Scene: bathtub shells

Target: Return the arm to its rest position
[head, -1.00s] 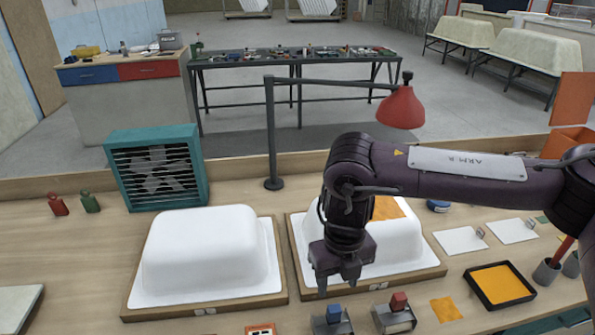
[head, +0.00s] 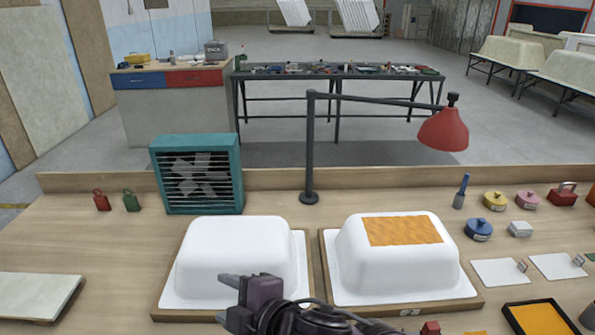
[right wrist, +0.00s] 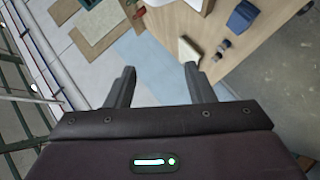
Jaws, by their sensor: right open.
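My right gripper (head: 224,298) is low at the front of the head view, with its fingers pointing left. It overlaps the front of the left white shell (head: 232,248) in the picture; I cannot tell whether it touches. In the right wrist view its two fingers (right wrist: 160,70) are apart with nothing between them. The right white shell (head: 400,270) carries an orange patch (head: 402,231) on its top. Both shells lie bottom up on wooden-edged boards. My left gripper is not in view.
A teal fan box (head: 197,172) and a red lamp (head: 443,130) on a dark stand are behind the shells. A pale panel (head: 35,295) lies at left. Coloured pots, white cards (head: 500,271) and an orange-filled tray (head: 541,318) are at right. Bench between panel and left shell is clear.

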